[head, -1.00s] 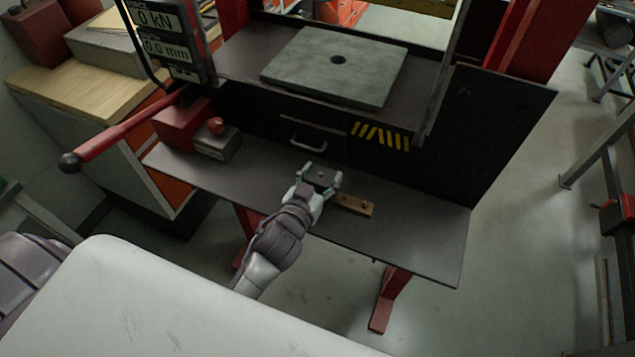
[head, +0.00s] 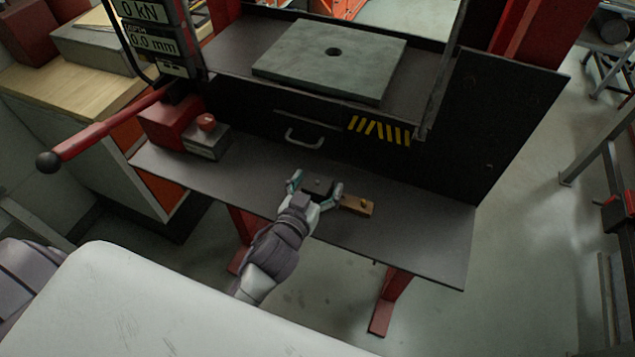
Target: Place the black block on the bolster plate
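The black block (head: 319,186) is on the dark lower shelf, between the two fingers of my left gripper (head: 315,181). The fingers are spread, with what looks like a small gap on each side of the block; its near side is partly hidden by the gripper. The bolster plate (head: 365,76), a grey square plate with a central hole, lies flat and empty on the press bed above and behind the shelf. My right gripper is not in view.
A small wooden piece with pins (head: 357,205) lies right beside the gripper. A red pump unit (head: 175,124) with a long red lever (head: 110,132) is at left. A drawer handle (head: 304,138) sticks out below the bed. The shelf's right part is clear.

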